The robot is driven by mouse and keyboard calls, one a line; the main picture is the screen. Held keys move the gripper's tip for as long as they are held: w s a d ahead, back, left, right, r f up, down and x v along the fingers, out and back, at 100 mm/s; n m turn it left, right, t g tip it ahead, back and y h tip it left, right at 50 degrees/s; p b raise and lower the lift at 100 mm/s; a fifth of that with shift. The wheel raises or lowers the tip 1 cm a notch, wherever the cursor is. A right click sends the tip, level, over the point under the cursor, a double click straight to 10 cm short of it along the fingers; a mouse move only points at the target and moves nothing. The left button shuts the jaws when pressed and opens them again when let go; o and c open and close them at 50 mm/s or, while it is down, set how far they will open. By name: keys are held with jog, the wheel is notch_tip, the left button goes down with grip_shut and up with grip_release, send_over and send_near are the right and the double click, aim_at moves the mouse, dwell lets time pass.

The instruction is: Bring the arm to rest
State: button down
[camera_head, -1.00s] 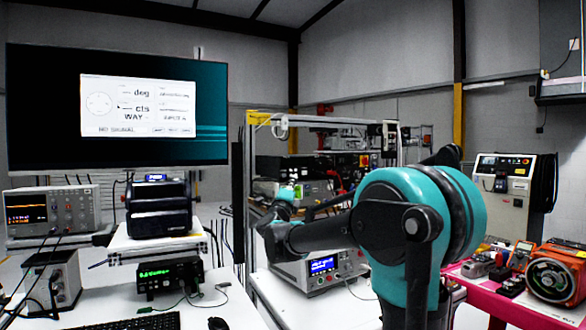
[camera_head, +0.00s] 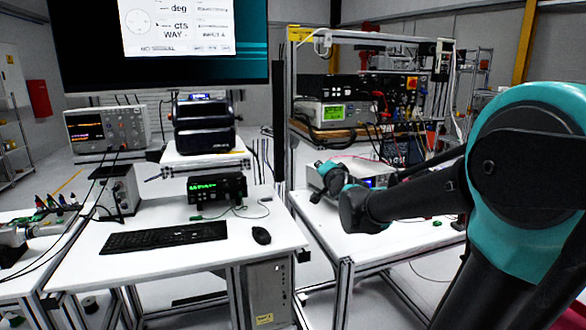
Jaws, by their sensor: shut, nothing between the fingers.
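My arm rises at the right of the view, with a large teal joint and a black link reaching left over the right white table (camera_head: 362,243). The link ends in a dark and teal wrist section in front of a bench instrument with a blue display. My gripper's fingers cannot be made out; the end of the arm is folded behind the link. I see nothing held.
A white desk (camera_head: 185,265) at the left bears a keyboard (camera_head: 163,237), a mouse (camera_head: 261,235) and a small green-lit instrument (camera_head: 217,188). An oscilloscope (camera_head: 105,130) and a dark motor unit (camera_head: 204,127) stand behind. A metal-framed rack holds instruments. A monitor (camera_head: 258,72) hangs above.

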jog(key=s+d+f+n+g+h, duration=0.1)
jog(key=s+d+f+n+g, duration=0.2)
jog(key=s+f, duration=0.7)
jog(key=s+d+f+n+g+h, duration=0.1)
jog(key=s+d+f+n+g, duration=0.2)
jog(key=s+f, duration=0.7)
jog(key=s+d+f+n+g+h, duration=0.1)
jog(key=s+d+f+n+g, duration=0.1)
jog(key=s+f+g, duration=0.4)
jog(key=s+d+f, duration=0.1)
jog(key=s+f, duration=0.3)
jog(key=shift+f+n, duration=0.15)
jog(key=shift+n, duration=0.25)
jog(key=shift+d, duration=0.1)
